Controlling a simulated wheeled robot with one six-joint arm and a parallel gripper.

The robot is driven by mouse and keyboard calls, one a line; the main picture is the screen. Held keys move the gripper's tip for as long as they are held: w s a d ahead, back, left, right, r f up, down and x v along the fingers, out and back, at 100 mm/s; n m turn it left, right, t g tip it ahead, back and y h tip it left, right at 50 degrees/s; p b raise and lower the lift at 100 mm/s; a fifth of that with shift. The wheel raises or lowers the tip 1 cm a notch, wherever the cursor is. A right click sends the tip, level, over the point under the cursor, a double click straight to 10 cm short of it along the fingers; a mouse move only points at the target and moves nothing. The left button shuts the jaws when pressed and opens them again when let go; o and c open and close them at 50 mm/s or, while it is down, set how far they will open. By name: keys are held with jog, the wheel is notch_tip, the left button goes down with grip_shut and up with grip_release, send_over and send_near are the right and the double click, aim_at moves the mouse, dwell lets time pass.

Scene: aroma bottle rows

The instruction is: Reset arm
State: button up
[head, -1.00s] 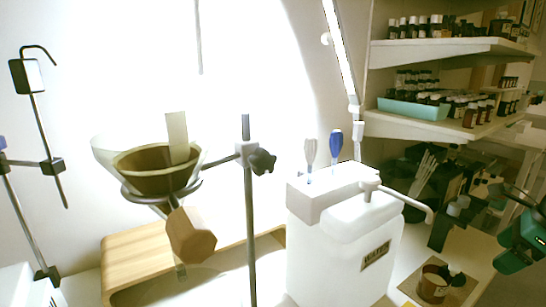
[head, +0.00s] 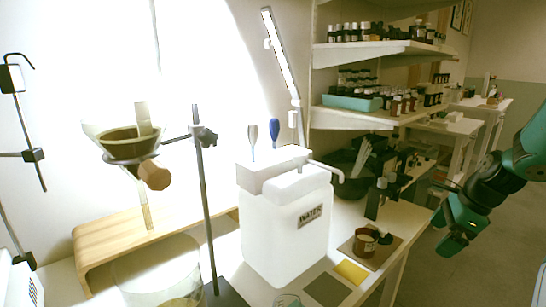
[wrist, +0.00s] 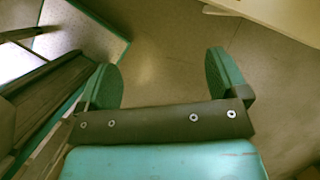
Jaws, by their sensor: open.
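My gripper (wrist: 166,80) is open and empty in the wrist view, its two green fingers wide apart over bare floor. In the head view my green arm comes in at the right edge, and the gripper (head: 440,218) hangs over the floor beyond the table's right edge. It is apart from everything on the table.
A white water container (head: 285,225) stands mid-table, with a brown jar (head: 366,242) on a board to its right. Shelves (head: 365,52) of bottles are behind. A stand (head: 205,200) and funnel (head: 130,145) are at left. Open floor (head: 470,270) lies at right.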

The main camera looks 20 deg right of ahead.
jog(key=s+a+r+n+g+h, duration=0.1)
jog(key=a+n, duration=1.1)
jog(key=n, duration=0.2)
jog(key=s+a+r+n+h, duration=0.1)
jog(key=a+r+n+h, duration=0.1)
jog(key=a+n, duration=1.05)
jog(key=s+a+r+n+g+y+p, duration=0.1)
jog(key=s+a+r+n+p, duration=0.1)
jog(key=r, duration=0.4)
jog(key=s+a+r+n+y+p, duration=0.2)
jog(key=s+a+r+p, duration=0.3)
jog(key=a+r+p, duration=0.1)
jog(key=s+a+r+n+g+y+p, duration=0.1)
jog(key=s+a+r+n+p, duration=0.2)
jog(key=r, duration=0.4)
jog(key=shift+s+a+g+y+p, duration=0.25)
jog(key=shift+a+p, duration=0.2)
jog(key=shift+a, duration=0.8)
